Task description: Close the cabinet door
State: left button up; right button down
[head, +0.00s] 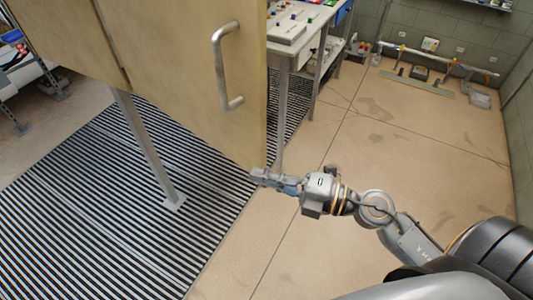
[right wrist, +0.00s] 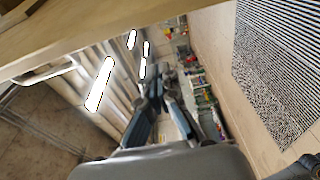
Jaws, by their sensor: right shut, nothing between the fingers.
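The light wooden cabinet door (head: 185,75) fills the upper left of the head view. Its bent metal handle (head: 220,65) is near the right edge. Another wooden panel of the cabinet (head: 60,40) adjoins it at the left. My right gripper (head: 258,176) is shut and empty, at the door's lower right corner; I cannot tell whether it touches. In the right wrist view the gripper fingers (right wrist: 158,88) point away below the door's wooden edge (right wrist: 100,32), and the handle (right wrist: 42,74) shows at the left. My left gripper is not in view.
A metal leg (head: 148,150) stands under the cabinet on a black-and-white striped floor grating (head: 90,210). A workbench (head: 290,50) with small coloured items stands behind the door. Pipework (head: 435,60) runs along the back wall. The tan floor (head: 410,130) at the right is clear.

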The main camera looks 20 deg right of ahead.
aim_at(266, 162)
jog(key=w, duration=0.1)
jog(key=w+d, duration=0.1)
jog(key=w, duration=0.1)
jog(key=shift+w+d, duration=0.25)
jog(key=shift+d, duration=0.25)
